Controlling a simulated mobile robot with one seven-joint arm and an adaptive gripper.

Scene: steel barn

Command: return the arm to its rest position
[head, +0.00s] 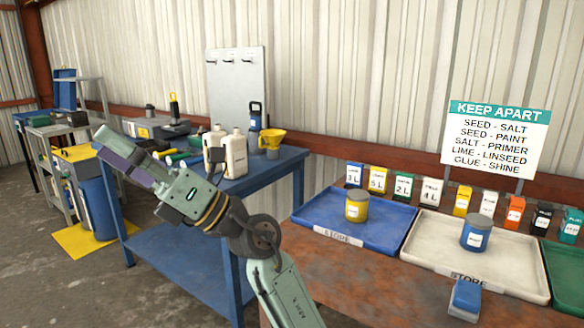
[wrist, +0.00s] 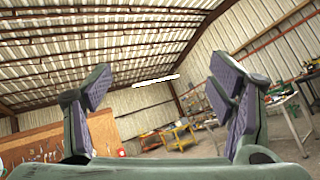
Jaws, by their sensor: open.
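My gripper (head: 130,158) is raised in the head view, in front of the blue workbench, and points to the upper left. In the wrist view its two fingers (wrist: 160,95) stand wide apart with nothing between them. The wrist view looks out over the barn, with the ceiling and far wall behind the fingers. My arm rises from the bottom of the head view and hides part of the blue bench.
At right, a brown table (head: 375,270) bears a blue tray (head: 385,229) with a yellow jar (head: 357,206), a white tray (head: 425,252) with a blue jar (head: 476,233), and a blue block (head: 466,298).

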